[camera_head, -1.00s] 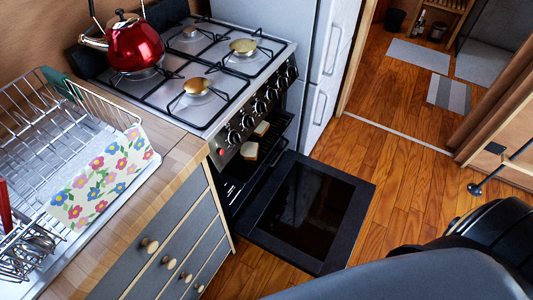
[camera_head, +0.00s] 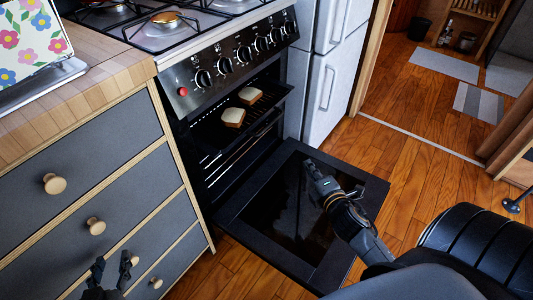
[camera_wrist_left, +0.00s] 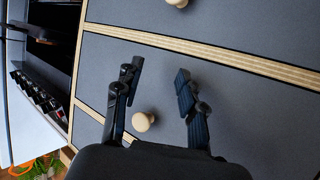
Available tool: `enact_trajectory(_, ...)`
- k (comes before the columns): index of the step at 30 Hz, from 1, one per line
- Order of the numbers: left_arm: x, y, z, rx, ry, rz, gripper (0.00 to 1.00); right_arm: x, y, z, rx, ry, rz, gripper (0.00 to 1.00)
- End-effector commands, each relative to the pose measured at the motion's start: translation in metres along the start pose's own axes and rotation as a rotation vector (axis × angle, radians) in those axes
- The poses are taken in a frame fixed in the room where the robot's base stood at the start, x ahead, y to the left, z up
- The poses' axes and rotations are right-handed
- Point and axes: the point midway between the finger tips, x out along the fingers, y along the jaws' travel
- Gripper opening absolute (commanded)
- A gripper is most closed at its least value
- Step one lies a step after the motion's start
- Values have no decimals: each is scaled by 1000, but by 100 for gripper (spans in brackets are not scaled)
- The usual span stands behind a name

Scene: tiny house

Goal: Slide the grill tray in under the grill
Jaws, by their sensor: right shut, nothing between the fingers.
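The dark grill tray (camera_head: 212,130) sits in the upper part of the open oven below the control panel, with two slices of bread (camera_head: 234,117) on it. Its front part shows and its back is hidden in the dark cavity. My right gripper (camera_head: 312,168) is shut and empty above the lowered oven door, to the right of and lower than the tray. My left gripper (camera_head: 113,268) is open and empty in front of the grey drawers. In the left wrist view its spread fingers (camera_wrist_left: 156,82) show with a drawer knob beyond them.
The oven door (camera_head: 290,215) hangs open and low. Grey drawers with round wooden knobs (camera_head: 55,184) stand to the left of the oven. A white fridge (camera_head: 325,90) stands to the right. Wooden floor is free beyond the door.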

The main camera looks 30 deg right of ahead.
Motion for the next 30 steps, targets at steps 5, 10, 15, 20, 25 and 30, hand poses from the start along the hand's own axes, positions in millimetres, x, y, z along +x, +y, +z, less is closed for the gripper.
enact_trajectory(5,-24,7,-79,-2,331,16,40,6,48,15,-558,55,298,0)
enact_trajectory(10,-46,12,-133,-6,556,28,40,1,58,13,-976,140,472,0)
enact_trajectory(15,-68,15,-166,-11,730,38,40,-8,48,9,-1277,223,605,0)
enact_trajectory(20,-78,16,-178,-14,797,41,40,-10,43,6,-1383,258,658,0)
enact_trajectory(25,-82,17,-183,-15,837,43,40,3,48,-4,-1388,260,666,0)
enact_trajectory(30,-92,18,-190,-18,908,47,40,30,58,-23,-1387,260,666,0)
